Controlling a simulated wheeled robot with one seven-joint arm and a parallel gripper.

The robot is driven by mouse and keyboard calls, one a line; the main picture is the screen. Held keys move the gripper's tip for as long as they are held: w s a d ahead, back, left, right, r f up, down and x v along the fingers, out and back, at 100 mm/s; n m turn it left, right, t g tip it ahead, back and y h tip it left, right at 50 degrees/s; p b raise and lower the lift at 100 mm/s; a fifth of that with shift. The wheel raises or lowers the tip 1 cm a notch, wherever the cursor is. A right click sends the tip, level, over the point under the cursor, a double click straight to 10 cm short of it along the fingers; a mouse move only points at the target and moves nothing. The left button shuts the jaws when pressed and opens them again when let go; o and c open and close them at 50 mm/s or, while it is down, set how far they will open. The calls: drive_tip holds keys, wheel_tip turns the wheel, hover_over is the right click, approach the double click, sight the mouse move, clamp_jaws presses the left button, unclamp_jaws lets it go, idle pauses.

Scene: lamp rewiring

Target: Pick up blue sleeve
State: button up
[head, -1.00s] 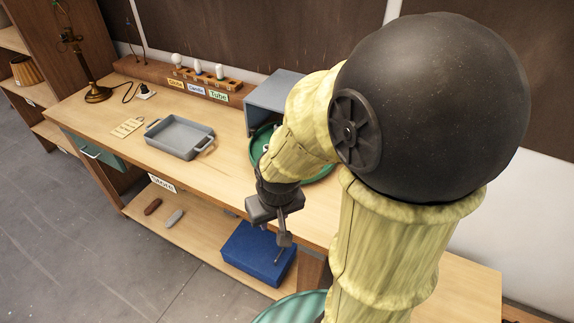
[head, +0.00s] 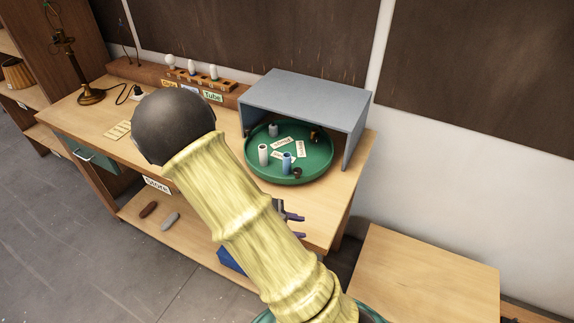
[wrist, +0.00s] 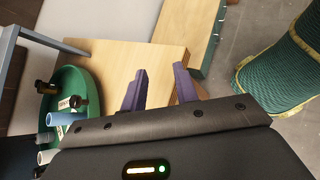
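The blue sleeve (head: 287,161) is a small upright cylinder near the front of a round green tray (head: 262,175), under a grey open-fronted cover (head: 310,98). In the wrist view the blue sleeve (wrist: 67,118) shows at the left, partly cut off by my gripper body. My gripper (head: 298,226) is partly hidden behind my arm in the head view, near the bench's front edge and apart from the sleeve. In the wrist view my gripper (wrist: 163,88) has its two purple-grey fingers spread with nothing between them.
A white sleeve (head: 263,154), a grey piece (head: 273,130), dark brown pieces (head: 297,173) and paper labels share the tray. The cover has a roof and side walls around the tray's back. A lower wooden table (head: 425,275) at the right is bare.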

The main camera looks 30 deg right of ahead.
drive_tip(key=w+n+t+h, duration=0.1)
drive_tip(key=w+n, duration=0.1)
drive_tip(key=w+f+n+t+h, duration=0.1)
drive_tip(key=w+n+t+h, duration=0.2)
drive_tip(key=w+n+t, duration=0.1)
drive_tip(key=w, duration=0.1)
drive_tip(key=shift+f+n, duration=0.3)
drive_tip(key=w+a+n+t, duration=0.1)
drive_tip(key=w+n+t, duration=0.1)
drive_tip(key=w+a+f+n+t, duration=0.1)
drive_tip(key=w+a+n+t, duration=0.1)
drive_tip(key=t, duration=0.1)
drive_tip(key=w+a+n+t, duration=0.1)
drive_tip(key=w+n+t, duration=0.1)
drive_tip(key=n, duration=0.1)
drive_tip(key=shift+w+a+f+t+b, duration=0.25)
drive_tip(key=shift+w+a+t+b, duration=0.05)
drive_tip(key=shift+w+a+b, duration=0.1)
drive_tip(key=p, duration=0.4)
approach(285, 166)
drive_tip(key=x, duration=0.5)
drive_tip(key=shift+d, duration=0.1)
drive_tip(key=shift+w+d+f, duration=0.1)
drive_tip(key=shift+w+d, duration=0.25)
drive_tip(key=shift+w, duration=0.05)
drive_tip(key=p+x, duration=0.2)
drive_tip(key=x, duration=0.3)
drive_tip(key=shift+d+r, duration=0.1)
drive_tip(key=shift+r, duration=0.1)
